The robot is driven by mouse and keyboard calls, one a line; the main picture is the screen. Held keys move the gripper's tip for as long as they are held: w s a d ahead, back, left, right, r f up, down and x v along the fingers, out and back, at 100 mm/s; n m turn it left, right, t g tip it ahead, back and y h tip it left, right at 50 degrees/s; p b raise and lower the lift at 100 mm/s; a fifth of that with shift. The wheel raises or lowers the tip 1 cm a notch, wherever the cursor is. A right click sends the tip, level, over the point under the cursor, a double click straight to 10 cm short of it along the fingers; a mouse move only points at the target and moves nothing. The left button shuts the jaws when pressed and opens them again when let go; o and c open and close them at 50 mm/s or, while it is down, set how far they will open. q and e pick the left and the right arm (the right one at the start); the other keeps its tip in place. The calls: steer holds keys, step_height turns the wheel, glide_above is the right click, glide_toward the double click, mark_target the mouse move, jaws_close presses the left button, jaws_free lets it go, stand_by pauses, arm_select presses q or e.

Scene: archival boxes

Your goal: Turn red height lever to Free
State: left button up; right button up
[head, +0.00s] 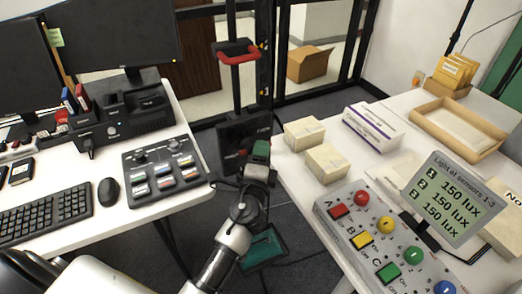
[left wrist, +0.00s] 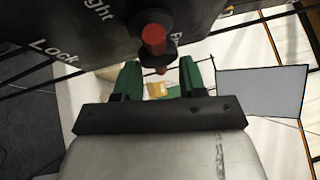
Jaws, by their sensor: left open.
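The red height lever (left wrist: 153,40) shows in the left wrist view as a short red knob on a dark mount. It sits on a black panel (left wrist: 95,25) with the words "Lock" at left, part of "Height", and a partly hidden word near the knob. In the head view the black box (head: 233,133) stands on a column between the tables, with a small red part (head: 242,153) on it. My left gripper (left wrist: 160,80) is open, its green fingers apart just below the knob in the picture, not closed on it. In the head view it (head: 257,160) is close in front of the box.
The left desk holds a button panel (head: 163,170), mouse (head: 108,191) and keyboard (head: 45,211). The right table holds small boxes (head: 326,163), a control box (head: 385,245) and a light-sensor display (head: 452,195). Dark floor lies between them.

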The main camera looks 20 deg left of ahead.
arm_select(q)
steer(key=b+v, duration=0.2)
steer(key=v, duration=0.7)
steer(key=shift+s+b, duration=0.3)
steer(key=shift+s, duration=0.05)
